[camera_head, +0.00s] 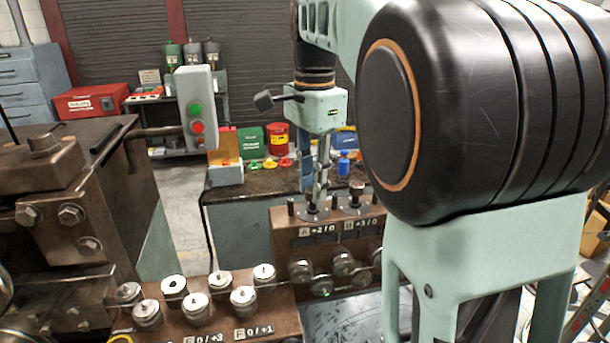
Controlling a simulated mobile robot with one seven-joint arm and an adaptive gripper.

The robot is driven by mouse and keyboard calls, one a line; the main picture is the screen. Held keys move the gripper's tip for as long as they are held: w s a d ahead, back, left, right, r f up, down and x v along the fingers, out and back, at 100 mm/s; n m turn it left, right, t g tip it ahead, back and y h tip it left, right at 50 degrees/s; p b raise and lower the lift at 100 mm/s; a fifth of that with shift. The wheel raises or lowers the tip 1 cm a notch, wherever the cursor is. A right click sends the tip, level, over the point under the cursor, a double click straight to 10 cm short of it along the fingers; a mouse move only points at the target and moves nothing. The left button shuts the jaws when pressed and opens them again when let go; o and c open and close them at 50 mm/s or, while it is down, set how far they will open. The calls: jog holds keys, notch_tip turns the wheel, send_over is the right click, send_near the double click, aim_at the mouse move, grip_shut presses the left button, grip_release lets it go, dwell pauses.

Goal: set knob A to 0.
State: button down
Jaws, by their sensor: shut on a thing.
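Knob A (312,212) stands on the top of a brown block (284,238) in the middle of the view. The label below it (318,230) shows the letter A and small characters that look like "+2/0". My gripper (314,196) points straight down from above with its fingers shut on knob A. The fingers hide part of the knob, and its pointer cannot be made out. Knob B (356,207) is just to the right, on the same block, with its own label (361,221).
Rollers (301,271) sit on the block's front below the labels. A nearer block carries several silver knobs (195,304). A pendant with green and red buttons (195,108) hangs left of my gripper. A dark workbench (235,193) is behind. My arm covers the right side.

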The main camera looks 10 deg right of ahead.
jog(key=n+p, duration=0.2)
jog(key=n, duration=0.2)
jog(key=shift+r+n, duration=0.15)
jog(key=shift+n, duration=0.15)
jog(key=n+p, duration=0.1)
jog(key=n, duration=0.2)
jog(key=shift+n+p, duration=0.3)
jog(key=shift+n, duration=0.1)
jog(key=n+p, duration=0.1)
jog(key=n, duration=0.3)
jog(key=shift+n+p, duration=0.5)
jog(key=shift+n, duration=1.2)
jog(key=c, duration=1.7)
grip_release()
notch_tip(320, 180, up, 12)
jog(key=shift+f, duration=0.1)
